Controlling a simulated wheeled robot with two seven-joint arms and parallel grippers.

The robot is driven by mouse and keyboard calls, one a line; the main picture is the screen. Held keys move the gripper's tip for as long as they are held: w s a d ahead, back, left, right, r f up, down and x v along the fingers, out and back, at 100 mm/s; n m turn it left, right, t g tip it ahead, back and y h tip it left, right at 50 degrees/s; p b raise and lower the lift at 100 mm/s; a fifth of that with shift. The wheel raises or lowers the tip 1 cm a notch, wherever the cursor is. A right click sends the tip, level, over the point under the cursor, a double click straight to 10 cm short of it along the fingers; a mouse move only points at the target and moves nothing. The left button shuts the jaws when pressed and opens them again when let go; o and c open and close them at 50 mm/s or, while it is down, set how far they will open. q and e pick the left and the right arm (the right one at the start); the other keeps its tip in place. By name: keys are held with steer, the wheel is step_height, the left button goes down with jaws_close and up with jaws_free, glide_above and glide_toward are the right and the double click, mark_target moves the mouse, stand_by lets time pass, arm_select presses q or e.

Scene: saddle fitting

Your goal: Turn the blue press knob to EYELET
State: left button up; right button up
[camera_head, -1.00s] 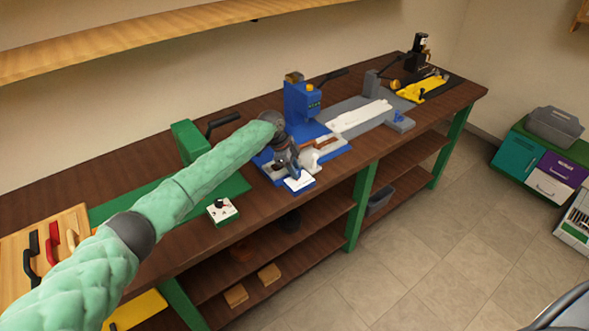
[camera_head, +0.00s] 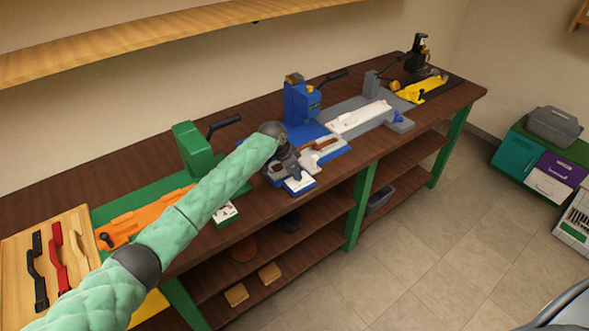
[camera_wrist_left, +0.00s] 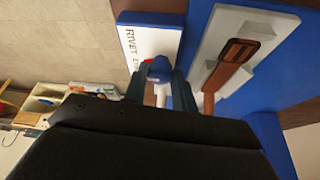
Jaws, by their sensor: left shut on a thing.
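The blue press (camera_head: 300,108) stands on the bench in the middle of the head view. Its white label plate with a blue edge (camera_head: 299,186) sits at the bench front. In the left wrist view the plate (camera_wrist_left: 143,38) reads RIVET, with a second word starting with E partly hidden. The blue knob (camera_wrist_left: 158,68) stands on the plate, with a bit of red beside it; its pointing direction is not clear. My left gripper (camera_wrist_left: 158,90) is shut on the knob; in the head view the gripper (camera_head: 288,172) hides it. My right gripper is not in view.
Beside the plate a brown strap piece (camera_wrist_left: 230,65) lies on a light grey fixture (camera_wrist_left: 250,30). A green press (camera_head: 195,150), an orange piece (camera_head: 140,213) and a handle board (camera_head: 85,270) are left. A grey station (camera_head: 372,110) and yellow fixture (camera_head: 422,90) are right.

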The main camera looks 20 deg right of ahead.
arm_select(q)
steer(key=n+p, duration=0.1)
steer(key=n, duration=0.1)
steer(key=n+t+p, duration=0.1)
steer(key=n, duration=0.1)
steer(key=shift+s+d+r+y, duration=0.1)
steer(key=shift+s+y, duration=0.1)
steer(key=shift+y, duration=0.2)
steer(key=shift+n+t+p, duration=0.45)
steer(key=shift+n+t, duration=0.15)
steer(key=shift+n, duration=0.6)
steer(key=shift+n+y, duration=0.3)
steer(key=shift+n, duration=0.1)
steer(key=o, duration=1)
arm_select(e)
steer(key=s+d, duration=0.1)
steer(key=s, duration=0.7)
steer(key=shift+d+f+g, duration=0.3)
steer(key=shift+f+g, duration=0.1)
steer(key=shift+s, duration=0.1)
